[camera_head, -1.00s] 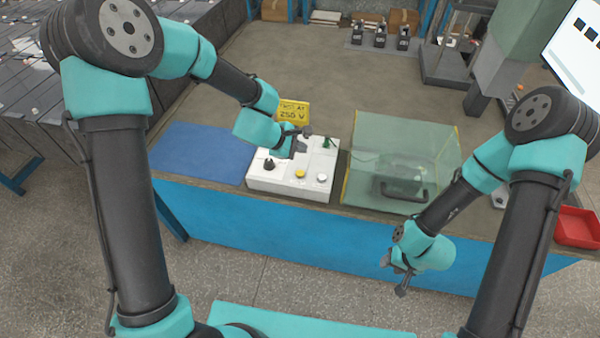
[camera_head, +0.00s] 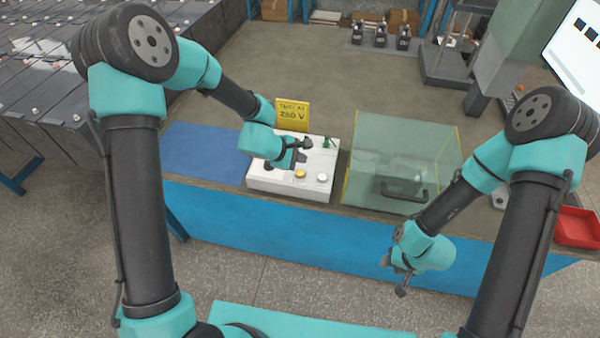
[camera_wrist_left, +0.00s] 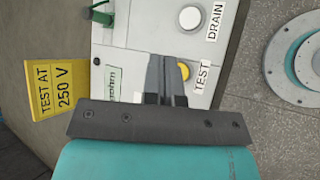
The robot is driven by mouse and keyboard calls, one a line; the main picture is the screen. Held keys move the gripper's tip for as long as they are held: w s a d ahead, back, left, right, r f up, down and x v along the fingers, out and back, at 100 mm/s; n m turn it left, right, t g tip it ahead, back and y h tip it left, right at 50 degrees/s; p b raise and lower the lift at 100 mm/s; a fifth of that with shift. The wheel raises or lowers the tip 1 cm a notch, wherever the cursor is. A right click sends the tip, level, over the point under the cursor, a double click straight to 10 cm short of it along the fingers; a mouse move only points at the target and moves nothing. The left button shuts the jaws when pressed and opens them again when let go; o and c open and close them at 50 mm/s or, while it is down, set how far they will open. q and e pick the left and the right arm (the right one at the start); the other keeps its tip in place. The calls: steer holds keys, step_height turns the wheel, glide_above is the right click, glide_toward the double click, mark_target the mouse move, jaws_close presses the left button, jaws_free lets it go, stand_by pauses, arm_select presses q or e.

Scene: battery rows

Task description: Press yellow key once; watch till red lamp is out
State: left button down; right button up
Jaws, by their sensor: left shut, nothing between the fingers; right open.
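The white box (camera_head: 318,160) stands on the bench. Its yellow key (camera_head: 300,174) shows at the front; in the left wrist view the yellow key (camera_wrist_left: 185,70), labelled TEST, is partly covered by a finger. A white key (camera_head: 322,177) beside it is labelled DRAIN. My left gripper (camera_head: 299,160) is shut and empty over the box, just behind the yellow key in the head view. Its fingers (camera_wrist_left: 164,65) overlap the key's edge; I cannot tell whether they touch it. No red lamp shows. My right gripper (camera_head: 400,278) is open and empty in front of the bench.
A yellow sign (camera_head: 292,114) reading 250 V stands behind the box. A blue mat (camera_head: 205,152) lies to its left. A clear case (camera_head: 400,150) with a dark handle stands to its right. A red tray (camera_head: 578,230) is at far right.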

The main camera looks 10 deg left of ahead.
mark_target(300, 174)
arm_select(q)
steer(key=shift+f, duration=1.9)
steer(key=shift+f, duration=0.1)
stand_by(0.5)
steer(key=shift+f, duration=0.3)
steer(key=shift+f, duration=0.4)
stand_by(0.8)
steer(key=shift+r, duration=0.8)
steer(key=shift+r, duration=0.15)
steer(key=shift+r, duration=2.4)
